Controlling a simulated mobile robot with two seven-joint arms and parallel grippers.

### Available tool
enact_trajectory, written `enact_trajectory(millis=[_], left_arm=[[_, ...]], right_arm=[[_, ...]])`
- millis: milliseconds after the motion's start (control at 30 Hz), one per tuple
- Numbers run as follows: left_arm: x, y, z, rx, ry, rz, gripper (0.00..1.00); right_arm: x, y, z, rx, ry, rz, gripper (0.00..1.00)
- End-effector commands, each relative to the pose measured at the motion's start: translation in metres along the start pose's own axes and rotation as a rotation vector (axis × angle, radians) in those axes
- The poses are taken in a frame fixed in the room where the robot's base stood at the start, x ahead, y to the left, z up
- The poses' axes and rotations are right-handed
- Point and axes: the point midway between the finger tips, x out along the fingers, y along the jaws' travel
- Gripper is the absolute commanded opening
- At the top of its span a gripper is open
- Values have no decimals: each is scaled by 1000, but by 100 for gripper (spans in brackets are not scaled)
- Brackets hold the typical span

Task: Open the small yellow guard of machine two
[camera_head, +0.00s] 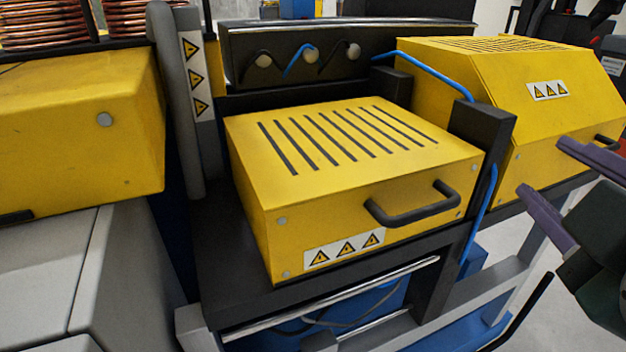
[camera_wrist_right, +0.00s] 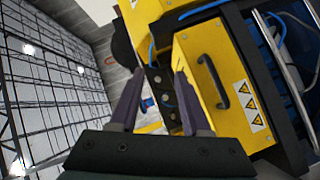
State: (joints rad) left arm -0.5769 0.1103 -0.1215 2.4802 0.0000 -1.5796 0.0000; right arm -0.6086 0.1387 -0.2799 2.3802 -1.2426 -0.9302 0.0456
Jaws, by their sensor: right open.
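The small yellow guard (camera_head: 345,150) sits in the middle of the head view, with a slotted top, a black handle (camera_head: 412,205) on its front and a warning label at its lower left. It looks shut down on its black frame. In the right wrist view the guard (camera_wrist_right: 212,62) lies to the right, with its handle (camera_wrist_right: 214,82) right of the fingers. My right gripper (camera_head: 554,178) is at the right edge of the head view, to the right of the handle and apart from it. It is open and empty; both fingers show in the wrist view (camera_wrist_right: 155,100). My left gripper is not in view.
A larger yellow guard (camera_head: 520,90) with a slanted front stands at the right. Another yellow housing (camera_head: 75,130) with copper coils (camera_head: 130,18) above it is at the left. A black post (camera_head: 482,130) and blue hose stand beside the small guard. Open floor shows at lower right.

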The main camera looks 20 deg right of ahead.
Motion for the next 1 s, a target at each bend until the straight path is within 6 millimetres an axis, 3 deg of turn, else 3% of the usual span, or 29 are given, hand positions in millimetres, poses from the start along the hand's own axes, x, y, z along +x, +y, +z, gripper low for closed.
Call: enact_trajectory(millis=[33,100,300,400,533,667,1000], left_arm=[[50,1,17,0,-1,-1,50],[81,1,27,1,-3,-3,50],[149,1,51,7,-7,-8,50],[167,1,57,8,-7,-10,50],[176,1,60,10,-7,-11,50],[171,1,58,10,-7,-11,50],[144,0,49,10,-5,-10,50]], right_arm=[[8,-41,13,-41,39,38,47],[10,-62,13,-100,97,92,47],[10,-113,9,-252,237,211,47],[8,-128,6,-303,283,247,47],[6,-136,2,-342,315,272,47],[12,-131,-5,-353,325,281,47],[68,-115,-27,-352,323,281,47]])
